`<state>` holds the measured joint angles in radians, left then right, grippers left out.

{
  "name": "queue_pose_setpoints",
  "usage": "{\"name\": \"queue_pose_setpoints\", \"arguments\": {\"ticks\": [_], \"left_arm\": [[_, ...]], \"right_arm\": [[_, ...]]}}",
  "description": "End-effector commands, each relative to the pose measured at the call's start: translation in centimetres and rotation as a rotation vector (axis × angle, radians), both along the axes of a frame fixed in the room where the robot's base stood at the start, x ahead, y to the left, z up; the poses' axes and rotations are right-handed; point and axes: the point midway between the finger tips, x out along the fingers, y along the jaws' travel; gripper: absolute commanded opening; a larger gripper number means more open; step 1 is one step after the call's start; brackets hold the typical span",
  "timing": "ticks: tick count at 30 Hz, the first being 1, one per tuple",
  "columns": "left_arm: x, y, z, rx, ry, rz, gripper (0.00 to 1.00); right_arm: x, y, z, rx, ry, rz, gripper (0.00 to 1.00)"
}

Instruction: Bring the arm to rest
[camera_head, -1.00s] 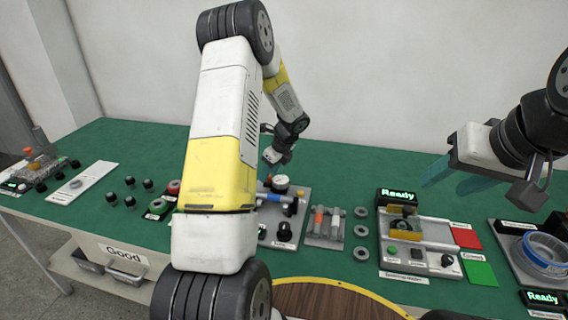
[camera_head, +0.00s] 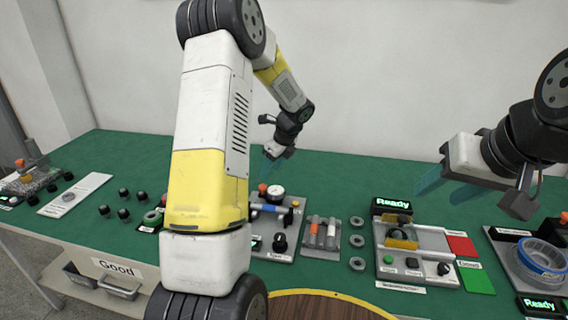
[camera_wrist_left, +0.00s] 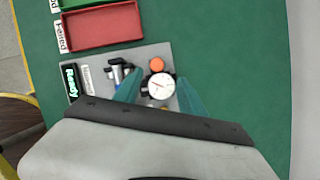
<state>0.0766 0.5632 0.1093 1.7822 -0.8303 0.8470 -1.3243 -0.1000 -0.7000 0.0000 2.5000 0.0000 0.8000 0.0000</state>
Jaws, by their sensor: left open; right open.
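My left gripper (camera_head: 270,166) hangs over the back middle of the green table in the head view, its teal fingers pointing down. In the left wrist view its two teal fingers (camera_wrist_left: 160,92) are spread with nothing between them. They are above a grey plate with a round white gauge (camera_wrist_left: 161,86) and an orange knob (camera_wrist_left: 156,65). The gauge also shows in the head view (camera_head: 275,192). My right gripper (camera_head: 440,188) is at the right, above the table, its teal fingers apart and empty.
A station with a green "Ready" display (camera_head: 393,201) stands right of centre, beside red (camera_head: 460,246) and green (camera_head: 477,279) pads. A blue ring (camera_head: 543,254) is at far right. Several black knobs (camera_head: 123,193) stand at left. A red tray (camera_wrist_left: 101,26) shows in the wrist view.

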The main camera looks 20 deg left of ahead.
Motion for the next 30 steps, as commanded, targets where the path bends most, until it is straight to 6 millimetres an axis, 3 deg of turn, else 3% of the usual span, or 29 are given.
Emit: {"name": "queue_pose_setpoints", "arguments": {"ticks": [4,8,12,18,24,30], "left_arm": [[-0.3,-0.1,0.7,-0.008,-0.016,0.023,0.48],[-2.1,-0.7,4.1,-0.056,-0.086,0.148,0.48],[-6.2,-2.1,9.5,-0.168,-0.214,0.4,0.48],[-13.4,-4.5,15.5,-0.38,-0.371,0.797,0.48],[-20.9,-7.2,19.1,-0.633,-0.467,1.188,0.48],[-27.0,-9.8,20.5,-0.874,-0.475,1.527,0.48]], "right_arm": [[0.0,0.0,0.0,0.0,0.0,0.0,0.5],[0.0,0.0,0.0,0.0,0.0,0.0,0.5],[0.0,0.0,0.0,0.0,0.0,0.0,0.5],[0.0,0.0,0.0,0.0,0.0,0.0,0.5],[0.0,0.0,0.0,0.0,0.0,0.0,0.5],[0.0,0.0,0.0,0.0,0.0,0.0,0.5]]}}
